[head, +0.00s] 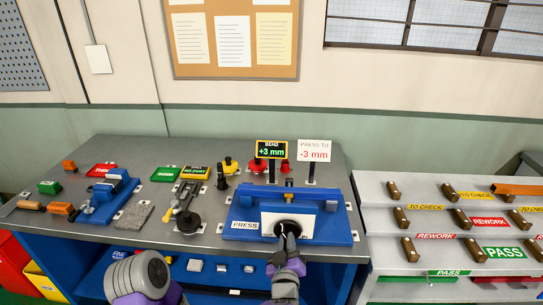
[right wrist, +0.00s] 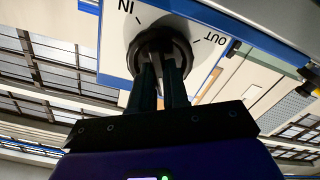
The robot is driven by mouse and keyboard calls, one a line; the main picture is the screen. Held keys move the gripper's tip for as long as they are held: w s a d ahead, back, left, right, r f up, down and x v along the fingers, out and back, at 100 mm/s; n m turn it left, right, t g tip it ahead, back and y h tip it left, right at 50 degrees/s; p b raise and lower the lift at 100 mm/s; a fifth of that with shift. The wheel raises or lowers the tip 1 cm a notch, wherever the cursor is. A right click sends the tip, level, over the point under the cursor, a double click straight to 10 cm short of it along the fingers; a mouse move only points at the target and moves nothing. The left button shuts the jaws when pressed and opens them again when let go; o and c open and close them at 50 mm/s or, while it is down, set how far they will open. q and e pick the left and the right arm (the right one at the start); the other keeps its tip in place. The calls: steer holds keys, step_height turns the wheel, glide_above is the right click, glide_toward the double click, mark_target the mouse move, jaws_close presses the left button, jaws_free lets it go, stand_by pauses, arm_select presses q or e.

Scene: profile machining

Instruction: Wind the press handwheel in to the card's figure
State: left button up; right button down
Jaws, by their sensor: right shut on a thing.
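The blue press (head: 335,228) stands at the front right of the grey bench, with a white front plate and a PRESS label. Its black handwheel (head: 289,227) sits on that plate; in the right wrist view the handwheel (right wrist: 158,45) is a dark ribbed knob between the IN and OUT marks. My right gripper (head: 287,236) is at the handwheel, its two fingers (right wrist: 160,72) shut on it. The white card (head: 314,151) reads PRESS TO -3 mm. The black BEND sign (head: 271,150) beside it reads +3 mm. My left gripper is not in view.
The bench (head: 150,150) holds a blue vise (head: 108,197), a dark gauge stand (head: 187,215), a grey pad (head: 134,217) and coloured tags to the left. A sloped rack (head: 380,220) with PASS, REWORK and TO CHECK labels stands close on the right.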

stand_by(0.3)
steer(key=shift+m+b, duration=1.95)
steer(key=shift+m, duration=0.35)
steer(key=m+b, duration=0.2)
steer(key=b, duration=0.1)
steer(key=shift+f+m, duration=0.15)
steer(key=shift+m, duration=0.25)
steer(key=c, duration=1.6)
jaws_free()
steer(key=o, duration=0.6)
